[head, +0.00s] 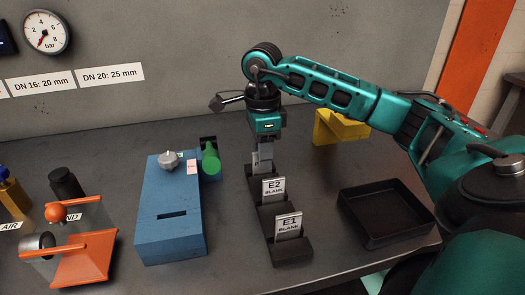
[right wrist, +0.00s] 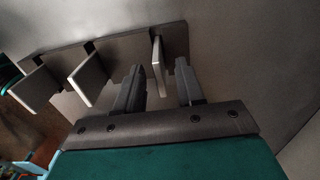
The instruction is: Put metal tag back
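A dark stepped rack (head: 291,252) stands on the table and holds upright metal tags. The front tag (head: 289,227) reads E1 BLANK and the middle tag (head: 273,188) reads E2 BLANK. A third tag (head: 262,161) stands in the rear slot, its top partly hidden by my right gripper (head: 265,143), which points down over it. In the right wrist view the two fingers of my right gripper (right wrist: 160,80) are apart, with the rear tag (right wrist: 158,66) between them and gaps on both sides. My left gripper is not in view.
A blue slotted block (head: 170,241) with a silver knob and a green cylinder (head: 210,159) is left of the rack. A black tray (head: 385,240) is on the right, a yellow block (head: 338,128) behind. An orange fixture (head: 88,255) stands at far left.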

